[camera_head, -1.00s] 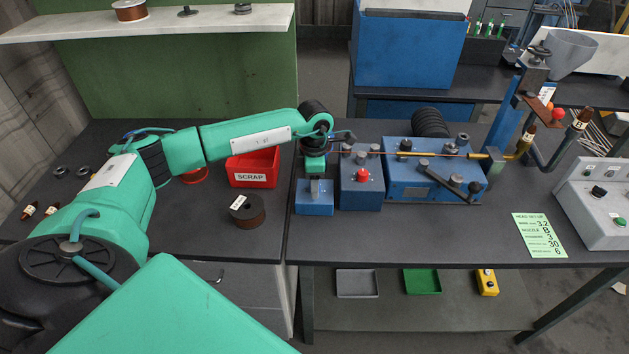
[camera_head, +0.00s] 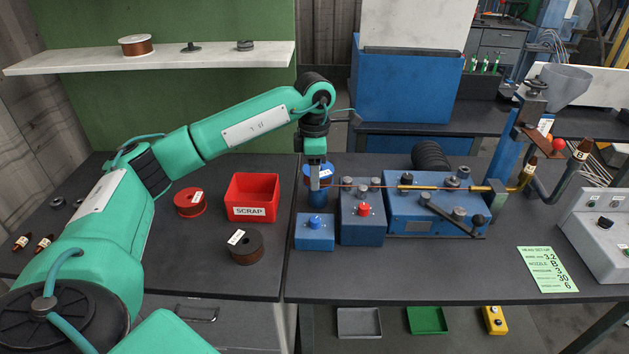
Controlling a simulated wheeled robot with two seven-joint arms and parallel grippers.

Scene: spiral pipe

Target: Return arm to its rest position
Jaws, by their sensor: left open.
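My left arm reaches in from the left in green and black. Its left gripper (camera_head: 315,176) points down above the left end of the blue machine, over a blue round part (camera_head: 317,196). The fingers are small here and a spool-like blue piece with a white label shows behind them. I cannot tell whether they touch it. A thin copper-coloured wire (camera_head: 350,186) runs right from there across the blue machine (camera_head: 405,205). My right gripper is out of view.
A red SCRAP bin (camera_head: 252,212), a red spool (camera_head: 190,203) and a dark spool (camera_head: 245,246) stand on the left bench. A shelf (camera_head: 190,57) spans the back left. A grey control box (camera_head: 600,215) and green note (camera_head: 547,269) are at right.

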